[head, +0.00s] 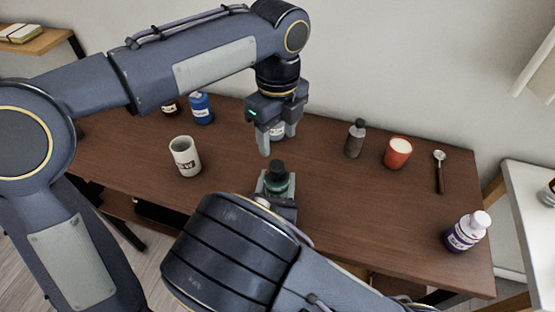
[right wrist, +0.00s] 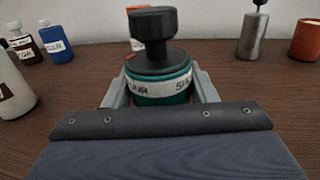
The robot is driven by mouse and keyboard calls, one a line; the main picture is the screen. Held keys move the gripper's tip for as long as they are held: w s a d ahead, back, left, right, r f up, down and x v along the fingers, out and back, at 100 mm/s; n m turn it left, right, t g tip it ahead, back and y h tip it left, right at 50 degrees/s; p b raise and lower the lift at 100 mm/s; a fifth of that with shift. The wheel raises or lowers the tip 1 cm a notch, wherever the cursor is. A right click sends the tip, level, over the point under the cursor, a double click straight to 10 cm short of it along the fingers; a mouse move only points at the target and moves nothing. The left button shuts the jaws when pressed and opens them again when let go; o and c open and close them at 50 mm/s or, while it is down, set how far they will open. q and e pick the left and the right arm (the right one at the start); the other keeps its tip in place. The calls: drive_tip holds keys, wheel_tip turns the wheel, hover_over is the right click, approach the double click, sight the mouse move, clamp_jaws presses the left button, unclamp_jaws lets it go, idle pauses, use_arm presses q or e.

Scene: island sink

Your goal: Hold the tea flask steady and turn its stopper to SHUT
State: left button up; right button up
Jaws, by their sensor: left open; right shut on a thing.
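The tea flask (right wrist: 163,92) stands on the brown table, teal with a black stopper (right wrist: 153,28) on top. A white band round its neck shows partly visible lettering, "OUR" to the left and "SHU" to the right. A small red mark shows at the stopper's left base. In the head view the stopper (head: 277,170) shows just above my right forearm, which hides much of the flask. My right gripper (right wrist: 161,96) is shut on the flask, one finger on each side. My left gripper (head: 278,144) is open and empty, pointing down above and slightly behind the stopper.
A white mug (head: 185,156) stands left of the flask; a blue bottle (head: 201,108) and a dark bottle (head: 171,107) are behind it. To the right are a grey bottle (head: 354,140), an orange cup (head: 398,153), a spoon (head: 439,170) and a white-capped bottle (head: 466,232).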

sight(278, 166)
use_arm(q)
wheel_tip(278, 166, down, 8)
drive_tip(key=shift+f, duration=0.2)
drive_tip(key=c, duration=1)
